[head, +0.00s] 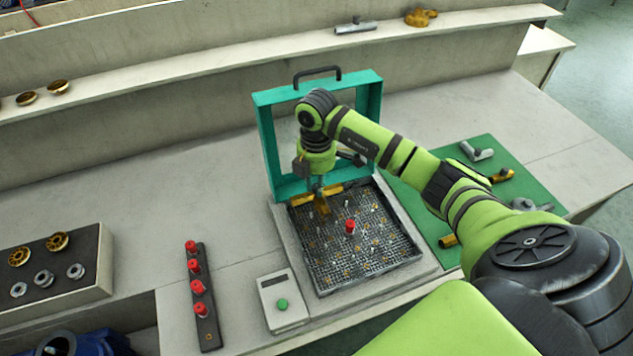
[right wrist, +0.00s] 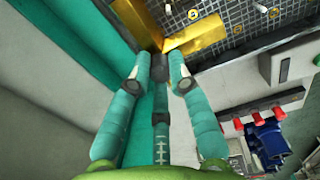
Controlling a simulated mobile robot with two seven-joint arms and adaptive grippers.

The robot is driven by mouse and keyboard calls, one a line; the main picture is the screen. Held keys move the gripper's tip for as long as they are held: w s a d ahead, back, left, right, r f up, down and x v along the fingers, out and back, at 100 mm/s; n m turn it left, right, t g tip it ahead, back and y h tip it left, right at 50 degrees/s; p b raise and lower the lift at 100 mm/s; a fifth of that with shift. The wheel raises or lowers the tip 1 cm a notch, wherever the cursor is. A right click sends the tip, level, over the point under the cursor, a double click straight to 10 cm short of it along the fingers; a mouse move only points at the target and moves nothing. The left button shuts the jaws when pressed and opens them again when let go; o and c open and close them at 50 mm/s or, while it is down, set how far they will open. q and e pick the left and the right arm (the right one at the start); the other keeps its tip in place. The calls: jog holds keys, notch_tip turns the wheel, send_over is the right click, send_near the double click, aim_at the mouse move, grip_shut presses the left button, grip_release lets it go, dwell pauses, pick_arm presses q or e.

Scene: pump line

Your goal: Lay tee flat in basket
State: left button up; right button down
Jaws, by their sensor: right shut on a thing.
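A brass tee (head: 323,204) is in the jaws of my right gripper (head: 317,186), at the back left part of the basket. The basket (head: 408,228) is a dark mesh tray with several small upright pins. In the right wrist view, the gold tee (right wrist: 200,38) lies beyond the fingertips of my right gripper (right wrist: 158,76), over or against the mesh. I cannot tell whether it touches the basket floor. The jaws hide part of the tee. My left gripper is not in view.
A teal frame with a black handle (head: 317,72) stands behind the basket. A red-capped part (head: 350,227) stands in the basket. A green mat (head: 520,160) at right holds grey and brass tees. A button box (head: 282,300) and red-knobbed strip (head: 205,315) stand left.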

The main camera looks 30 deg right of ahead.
jog(key=shift+f, duration=0.1)
dwell(0.6)
jog(key=shift+f+b, duration=1.25)
jog(key=shift+f, duration=0.65)
jog(key=shift+f, duration=0.1)
jog(key=c, duration=1.1)
grip_release()
jog(key=shift+o, duration=0.2)
notch_tip(320, 180, up, 12)
jog(key=shift+r, duration=0.1)
